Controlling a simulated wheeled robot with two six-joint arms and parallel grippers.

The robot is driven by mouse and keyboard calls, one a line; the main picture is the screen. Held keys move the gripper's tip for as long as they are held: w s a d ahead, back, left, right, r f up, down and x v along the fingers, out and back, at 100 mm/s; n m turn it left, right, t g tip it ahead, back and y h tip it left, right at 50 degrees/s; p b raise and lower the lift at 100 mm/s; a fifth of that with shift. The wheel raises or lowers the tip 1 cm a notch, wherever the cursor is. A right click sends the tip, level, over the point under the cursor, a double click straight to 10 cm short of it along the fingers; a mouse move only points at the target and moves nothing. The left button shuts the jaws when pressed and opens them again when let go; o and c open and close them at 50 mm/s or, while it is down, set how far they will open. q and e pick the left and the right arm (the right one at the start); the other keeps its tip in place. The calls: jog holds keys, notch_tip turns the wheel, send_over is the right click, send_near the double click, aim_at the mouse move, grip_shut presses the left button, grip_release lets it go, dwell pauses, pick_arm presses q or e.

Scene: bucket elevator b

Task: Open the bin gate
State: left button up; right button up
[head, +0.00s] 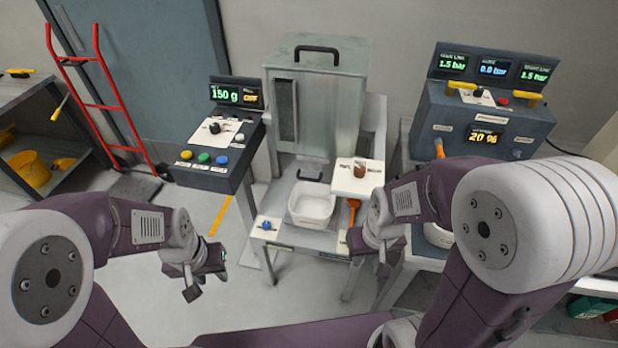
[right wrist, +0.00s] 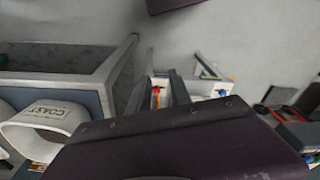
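The grey metal bin (head: 318,105) stands at the centre in the head view, with a black handle on its lid. A smaller black handle (head: 310,176) shows low on its front, above a white tub (head: 312,204). An orange lever (head: 352,206) hangs beside the tub; I cannot tell which part works the gate. My right gripper (head: 378,254) is just right of and in front of the lever, partly hidden by its wrist. In the right wrist view its dark fingers (right wrist: 160,95) are apart, with an orange-red part beyond the gap. My left gripper (head: 207,275) is open and empty over the floor.
A control box (head: 215,165) with coloured buttons reads 150 g at left of the bin. A blue-grey panel (head: 482,115) with gauges stands at right. A small white shelf (head: 357,178) overhangs the lever area. Floor is clear below my left gripper.

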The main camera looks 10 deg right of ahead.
jog(key=o, duration=0.5)
jog(key=shift+s+f, duration=0.1)
jog(key=shift+f, duration=0.1)
jog(key=o, duration=0.7)
jog(key=s+f+n+g+h+b, duration=0.1)
jog(key=n, duration=0.1)
jog(key=s+d+f+n+h+b, duration=0.1)
jog(key=f+n, duration=0.1)
jog(key=s+d+f+n+g+b, duration=0.1)
jog(key=shift+d+f+n+g+h, duration=0.25)
jog(key=shift+n+g+h, duration=0.05)
jog(key=shift+n+h, duration=0.1)
jog(key=shift+o, duration=0.2)
jog(key=w+d+f+n+t+h+b, duration=0.1)
jog(key=w+d+n+t+h+b, duration=0.1)
jog(key=w+d+n+h+b, duration=0.6)
jog(key=n+t+y+p, duration=0.1)
jog(key=n+t+y, duration=0.4)
jog(key=n+t, duration=1.25)
send_near(307, 178)
jog(key=shift+n+g, duration=0.55)
jog(key=x, duration=1)
jog(key=shift+r, duration=0.2)
